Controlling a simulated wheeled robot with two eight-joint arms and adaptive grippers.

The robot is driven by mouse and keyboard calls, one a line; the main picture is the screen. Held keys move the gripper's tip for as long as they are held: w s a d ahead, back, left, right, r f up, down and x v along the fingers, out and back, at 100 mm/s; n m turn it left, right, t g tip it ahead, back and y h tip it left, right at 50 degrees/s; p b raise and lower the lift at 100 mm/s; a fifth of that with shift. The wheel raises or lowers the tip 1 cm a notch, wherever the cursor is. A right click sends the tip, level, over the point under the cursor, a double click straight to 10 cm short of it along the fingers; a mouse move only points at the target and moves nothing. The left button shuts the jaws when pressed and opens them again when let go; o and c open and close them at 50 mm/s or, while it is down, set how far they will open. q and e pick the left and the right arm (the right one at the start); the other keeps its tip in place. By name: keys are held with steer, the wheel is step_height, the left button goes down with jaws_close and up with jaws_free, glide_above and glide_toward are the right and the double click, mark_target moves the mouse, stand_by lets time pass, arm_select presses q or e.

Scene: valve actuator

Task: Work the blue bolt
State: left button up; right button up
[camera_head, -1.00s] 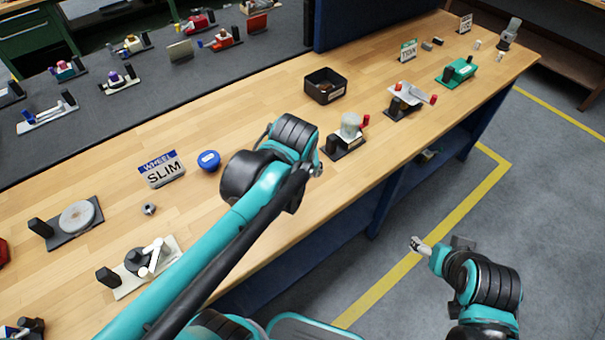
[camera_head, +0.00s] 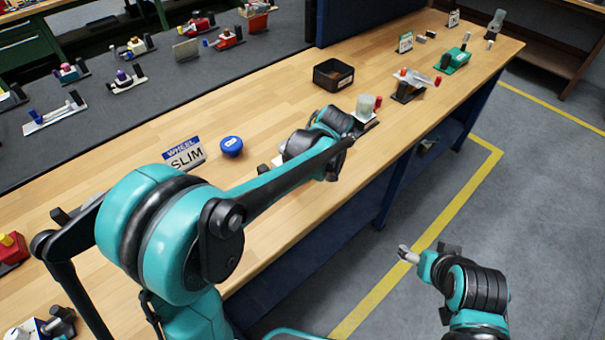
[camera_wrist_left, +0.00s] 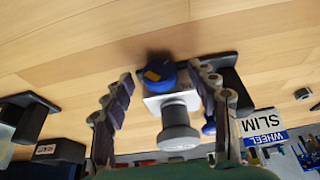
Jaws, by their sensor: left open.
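A blue knob-like part with an orange patch (camera_wrist_left: 160,74) shows in the left wrist view on a pale block with a grey cylinder (camera_wrist_left: 178,130). Whether it is the blue bolt I cannot tell. My left gripper (camera_wrist_left: 160,84) is open, a finger on either side of the blue part; contact is not clear. In the head view my left forearm and wrist hide this spot. A round blue cap (camera_head: 231,147) lies on the bench by the SLIM sign. My right gripper (camera_head: 425,256) hangs over the floor, away from the bench; its jaws are unclear.
The SLIM sign (camera_head: 185,155) stands on the wooden bench (camera_head: 270,105). A black bin (camera_head: 333,75), a fixture with a clear cup (camera_head: 366,106) and a grey-plated fixture (camera_head: 409,86) stand farther along. Bare bench lies behind my left wrist.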

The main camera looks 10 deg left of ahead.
arm_select(q)
steer(key=shift+w+a+f, duration=0.1)
steer(key=shift+a+f, duration=0.05)
steer(key=shift+f, duration=0.35)
steer(key=c, duration=1.2)
steer(key=shift+w+r+g+y+p, duration=0.1)
steer(key=shift+w+g+y+p, duration=0.1)
steer(key=shift+g+y, duration=0.2)
steer(key=shift+w+g+y+p, duration=0.1)
steer(key=shift+g+y+p, duration=0.15)
steer(key=shift+g, duration=0.25)
steer(key=shift+d+m+g+y, duration=0.2)
steer(key=shift+m+g+y, duration=0.2)
steer(key=shift+g+y, duration=0.3)
steer(key=o, duration=1.2)
